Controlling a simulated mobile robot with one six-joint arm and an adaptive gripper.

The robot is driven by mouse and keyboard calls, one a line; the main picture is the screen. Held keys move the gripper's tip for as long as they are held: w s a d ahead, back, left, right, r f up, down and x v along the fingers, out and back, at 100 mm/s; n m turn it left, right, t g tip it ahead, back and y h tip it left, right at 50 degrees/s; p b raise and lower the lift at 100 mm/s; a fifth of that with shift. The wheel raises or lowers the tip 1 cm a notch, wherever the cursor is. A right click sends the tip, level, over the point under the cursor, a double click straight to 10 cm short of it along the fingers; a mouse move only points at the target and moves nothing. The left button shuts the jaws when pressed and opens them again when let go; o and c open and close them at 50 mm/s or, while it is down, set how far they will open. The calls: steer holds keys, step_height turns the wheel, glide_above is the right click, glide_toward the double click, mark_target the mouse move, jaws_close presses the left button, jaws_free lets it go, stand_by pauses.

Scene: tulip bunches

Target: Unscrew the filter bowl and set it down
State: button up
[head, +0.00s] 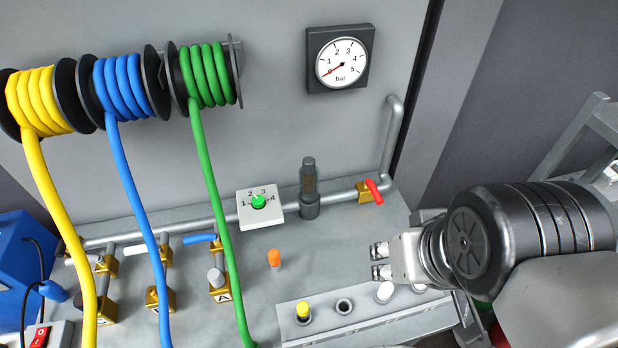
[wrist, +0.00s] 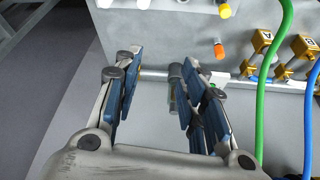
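The filter (head: 309,187) stands upright on the grey pipe, with a grey collar at its base, a brownish see-through middle and a grey end on top. In the head view my gripper (head: 380,261) is to the right of the filter and nearer the camera, clearly apart from it. In the wrist view my gripper (wrist: 160,68) is open with nothing between its fingers. The filter (wrist: 175,82) shows there beyond the right finger, which partly hides it.
A red-handled valve (head: 373,191) sits on the pipe right of the filter, and a white dial box (head: 275,219) is left. A pressure gauge (head: 339,60) hangs above. A green hose (head: 209,170) hangs left.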

steer(key=shift+o, duration=1.3)
steer(key=shift+w+a+r, duration=0.1)
steer(key=shift+w+r, duration=0.1)
steer(key=shift+w, duration=0.2)
steer(key=o, duration=0.4)
steer(key=w+a+r+n, duration=0.1)
steer(key=w+r, duration=0.1)
steer(key=w, duration=0.5)
steer(key=shift+w+a+p, duration=0.2)
steer(key=shift+a+p, duration=0.1)
steer(key=shift+p, duration=0.15)
steer(key=shift+o, duration=0.5)
steer(key=w+a+n, duration=0.1)
steer(key=w+a, duration=0.1)
steer(key=w, duration=0.4)
steer(key=shift+w+r+y+p, duration=0.15)
steer(key=shift+w+y+p, duration=0.15)
steer(key=shift+w+y, duration=0.1)
steer(key=n+p, duration=0.1)
steer(key=n, duration=0.1)
glide_above(307, 171)
steer(key=s+d, duration=0.2)
steer(key=s, duration=0.1)
step_height(307, 171, down, 7)
steer(key=shift+y, duration=0.4)
steer(key=b+x, duration=0.3)
steer(key=x, duration=1.4)
steer(key=shift+s+d, duration=0.1)
steer(key=shift+s, duration=0.1)
steer(key=shift+c, duration=0.2)
